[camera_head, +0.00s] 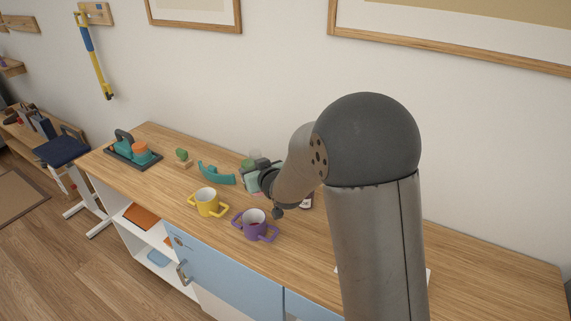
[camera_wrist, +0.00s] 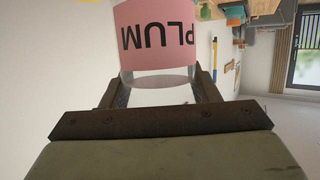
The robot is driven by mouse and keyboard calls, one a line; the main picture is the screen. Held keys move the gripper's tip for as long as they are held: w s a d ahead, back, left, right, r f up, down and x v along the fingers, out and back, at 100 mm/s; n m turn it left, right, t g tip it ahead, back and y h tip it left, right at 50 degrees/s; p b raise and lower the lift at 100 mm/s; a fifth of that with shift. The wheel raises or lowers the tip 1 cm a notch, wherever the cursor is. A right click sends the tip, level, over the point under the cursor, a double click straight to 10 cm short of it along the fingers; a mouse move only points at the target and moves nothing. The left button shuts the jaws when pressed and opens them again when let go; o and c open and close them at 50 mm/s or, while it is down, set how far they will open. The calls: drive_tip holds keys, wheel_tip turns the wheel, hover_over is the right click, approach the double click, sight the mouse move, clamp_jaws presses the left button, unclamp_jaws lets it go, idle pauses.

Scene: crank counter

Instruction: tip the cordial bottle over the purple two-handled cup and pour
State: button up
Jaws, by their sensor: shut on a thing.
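The cordial bottle (camera_wrist: 155,42) fills the top middle of the wrist view, clear with a pink label reading PLUM upside down. My gripper (camera_wrist: 160,90) is shut on it, one finger on each side. In the head view my gripper (camera_head: 255,175) is small and partly covered by my arm, above the counter behind the purple two-handled cup. I cannot make out the bottle or its tilt there. The bottle's mouth is not visible.
A yellow two-handled cup (camera_head: 207,207) stands just left of the purple one. A teal curved object (camera_head: 216,175), a small cactus-like item (camera_head: 182,157) and a dark tray (camera_head: 121,158) lie farther left on the wooden counter (camera_head: 480,265). My arm covers much of the right.

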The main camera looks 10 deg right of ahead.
drive_tip(key=a+b, duration=0.1)
drive_tip(key=b, duration=0.1)
drive_tip(key=a+f+t+y+b, duration=0.1)
drive_tip(key=b, duration=0.1)
drive_tip(key=a+y+b, duration=0.1)
drive_tip(key=a+b, duration=0.1)
drive_tip(key=shift+s+f+n+t, duration=0.2)
drive_tip(key=shift+f+n+t, duration=0.1)
drive_tip(key=shift+r, duration=0.2)
drive_tip(key=s+r+m+h+p, duration=0.1)
drive_tip(key=m, duration=0.1)
drive_tip(key=s+a+r+m+h+p, duration=0.1)
drive_tip(key=m+h+p, duration=0.1)
drive_tip(key=s+m+h+p, duration=0.1)
drive_tip(key=m+h+p, duration=0.1)
drive_tip(key=shift+s+a+r, duration=0.15)
drive_tip(key=shift+a+r, duration=0.1)
drive_tip(key=shift+r, duration=0.15)
